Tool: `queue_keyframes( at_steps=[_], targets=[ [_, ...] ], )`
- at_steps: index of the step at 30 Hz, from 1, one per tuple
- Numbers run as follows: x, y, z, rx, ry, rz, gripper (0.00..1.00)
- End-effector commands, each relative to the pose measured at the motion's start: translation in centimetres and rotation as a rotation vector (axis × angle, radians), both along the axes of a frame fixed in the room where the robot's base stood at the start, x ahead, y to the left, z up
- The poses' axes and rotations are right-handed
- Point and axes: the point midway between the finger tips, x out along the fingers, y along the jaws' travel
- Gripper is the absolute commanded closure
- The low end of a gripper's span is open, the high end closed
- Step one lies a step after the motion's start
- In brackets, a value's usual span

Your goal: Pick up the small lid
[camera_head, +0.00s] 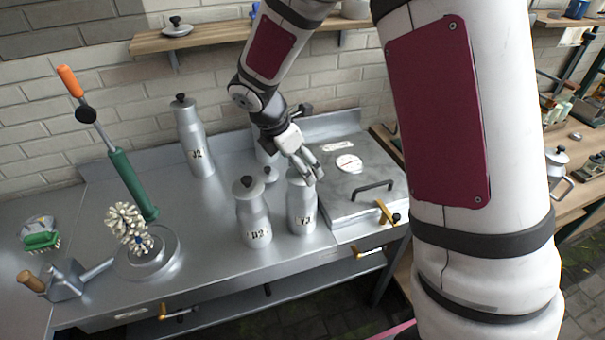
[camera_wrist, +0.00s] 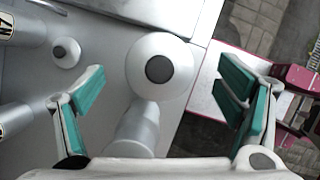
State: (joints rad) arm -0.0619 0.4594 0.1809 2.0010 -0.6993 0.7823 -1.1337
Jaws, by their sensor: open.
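A small round metal lid (camera_wrist: 65,52) with a dark knob lies on the counter in the upper left of the wrist view. In the head view, what looks like this lid (camera_head: 270,174) sits left of my gripper, between the metal cans. My gripper (camera_head: 309,171) is open and empty over the front right can (camera_head: 301,212). In the wrist view, a larger round lid (camera_wrist: 175,55) with a dark knob, on a can, shows between and beyond the spread green fingertips (camera_wrist: 160,95). My fingers hide that can's top in the head view.
A can (camera_head: 253,220) stands left of my gripper, another (camera_head: 195,145) at the back. A metal box (camera_head: 365,185) with a handle borders the right. A stand (camera_head: 150,262) is at the left. Another lid (camera_head: 177,30) lies on the wall shelf (camera_head: 215,36).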

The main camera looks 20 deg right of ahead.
Motion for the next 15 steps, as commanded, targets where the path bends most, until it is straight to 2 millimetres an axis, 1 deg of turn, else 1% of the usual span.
queue_keyframes(
  at_steps=[1,5,13,14,15],
  targets=[
    [-0.1,-0.3,-0.7,0.000,0.004,-0.002,0.14],
    [0.1,-0.7,-1.8,0.001,0.001,0.000,0.14],
    [0.3,-0.8,-2.0,0.001,-0.002,-0.001,0.14],
    [0.3,-0.8,-2.0,0.001,-0.002,-0.001,0.18],
    [0.3,-0.8,-2.0,0.001,-0.002,-0.001,0.27]
  ],
)
